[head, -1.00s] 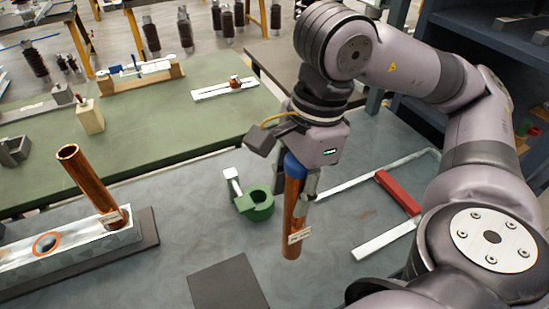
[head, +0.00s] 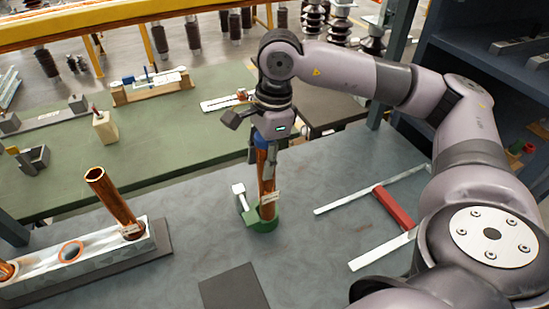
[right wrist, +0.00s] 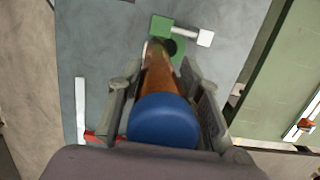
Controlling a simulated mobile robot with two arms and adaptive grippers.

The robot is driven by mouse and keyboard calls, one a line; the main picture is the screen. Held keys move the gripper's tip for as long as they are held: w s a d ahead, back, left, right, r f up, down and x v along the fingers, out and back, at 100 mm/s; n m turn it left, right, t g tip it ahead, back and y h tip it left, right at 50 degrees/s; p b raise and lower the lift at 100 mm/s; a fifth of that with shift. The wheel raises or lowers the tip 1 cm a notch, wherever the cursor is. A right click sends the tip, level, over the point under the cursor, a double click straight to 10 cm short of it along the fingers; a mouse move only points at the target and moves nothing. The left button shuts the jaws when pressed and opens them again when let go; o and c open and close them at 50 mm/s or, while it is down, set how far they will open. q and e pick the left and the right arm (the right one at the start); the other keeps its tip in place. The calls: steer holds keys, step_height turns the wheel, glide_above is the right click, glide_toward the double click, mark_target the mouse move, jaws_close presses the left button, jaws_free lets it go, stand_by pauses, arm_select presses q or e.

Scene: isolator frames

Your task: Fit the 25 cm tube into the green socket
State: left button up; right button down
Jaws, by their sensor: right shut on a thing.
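The copper tube (head: 267,175), with a blue top and a pale label, stands nearly upright in my right gripper (head: 266,150). The right wrist view shows the gripper (right wrist: 163,105) shut around the tube below its blue cap (right wrist: 163,120). The green socket (head: 263,225), with a white-ended arm, lies on the grey table. The tube's lower end overlaps the socket in the head view. In the right wrist view, the tube's far end lies over one side of the socket ring (right wrist: 181,52), and part of the dark hole shows beside it. I cannot tell whether the tube has entered. My left gripper is not in view.
Another copper tube (head: 113,202) leans in a metal rack (head: 100,248) at the left. A dark square plate (head: 232,289) lies in front. A white frame with a red bar (head: 394,207) lies at the right. A green table (head: 60,180) stands behind.

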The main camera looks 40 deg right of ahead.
steer(key=shift+w+d+r+p, duration=0.15)
steer(key=shift+w+p, duration=0.1)
steer(key=shift+w, duration=0.55)
steer(key=shift+w+d+p, duration=0.15)
steer(key=shift+w+p, duration=0.1)
steer(key=shift+w, duration=0.5)
step_height(320, 180, down, 6)
steer(key=shift+r+p, duration=0.1)
steer(key=shift+p, duration=1.1)
steer(key=shift+f, duration=0.7)
steer(key=shift+f, duration=0.1)
steer(key=c, duration=1.1)
jaws_free()
steer(key=shift+s, duration=0.1)
